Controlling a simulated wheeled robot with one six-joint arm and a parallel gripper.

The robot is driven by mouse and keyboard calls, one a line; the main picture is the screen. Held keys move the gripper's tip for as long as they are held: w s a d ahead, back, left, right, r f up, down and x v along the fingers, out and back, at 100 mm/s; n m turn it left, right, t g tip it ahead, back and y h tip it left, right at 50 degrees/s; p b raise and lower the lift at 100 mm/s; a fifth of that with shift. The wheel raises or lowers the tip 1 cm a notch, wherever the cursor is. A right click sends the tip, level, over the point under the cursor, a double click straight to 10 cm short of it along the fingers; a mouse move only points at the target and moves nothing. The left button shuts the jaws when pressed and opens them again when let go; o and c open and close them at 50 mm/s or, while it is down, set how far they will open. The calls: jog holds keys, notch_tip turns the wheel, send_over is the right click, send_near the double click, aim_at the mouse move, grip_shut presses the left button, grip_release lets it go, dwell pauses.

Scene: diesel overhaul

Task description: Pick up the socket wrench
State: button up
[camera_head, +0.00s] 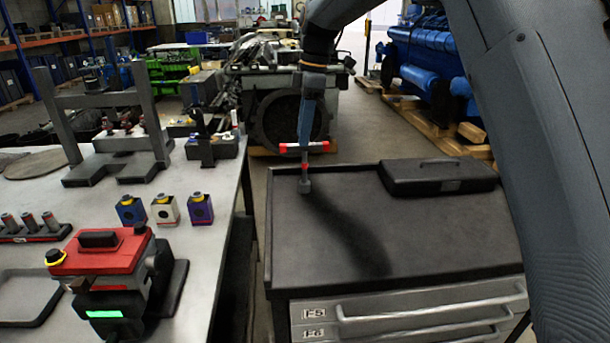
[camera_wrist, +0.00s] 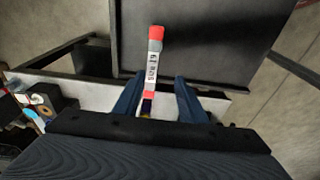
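The socket wrench (camera_head: 304,166) stands upright over the left part of the dark cabinet top, its dark socket end down at the surface. It has a red and white crossbar at the top of a thin shaft. My gripper (camera_head: 305,138) points straight down right at the crossbar. In the wrist view the crossbar (camera_wrist: 154,65) runs lengthwise between my two blue fingers (camera_wrist: 158,80), with a gap visible on each side. The fingers are apart and show no grip on the wrench. I cannot tell whether the fingertips reach below the bar.
The cabinet top (camera_head: 330,235) is mostly clear, with a black case (camera_head: 438,177) at its back right. Left is a workbench (camera_head: 215,180) with a red device (camera_head: 105,252), several coloured blocks (camera_head: 165,210) and a press frame (camera_head: 110,125). A narrow gap separates bench and cabinet.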

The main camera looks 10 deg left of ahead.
aim_at(304, 150)
jog(key=shift+w+f+b, duration=0.35)
jog(key=shift+w+f, duration=0.3)
jog(key=shift+f, duration=0.15)
jog(key=shift+s+a+f+p, duration=0.15)
jog(key=shift+f+p, duration=0.15)
jog(key=shift+f, duration=0.4)
jog(key=shift+w+a+f+p, duration=0.1)
jog(key=shift+f+p, duration=0.2)
jog(key=shift+f, duration=0.35)
jog(key=shift+f+p, duration=1.3)
jog(key=shift+f, duration=1.15)
grip_shut()
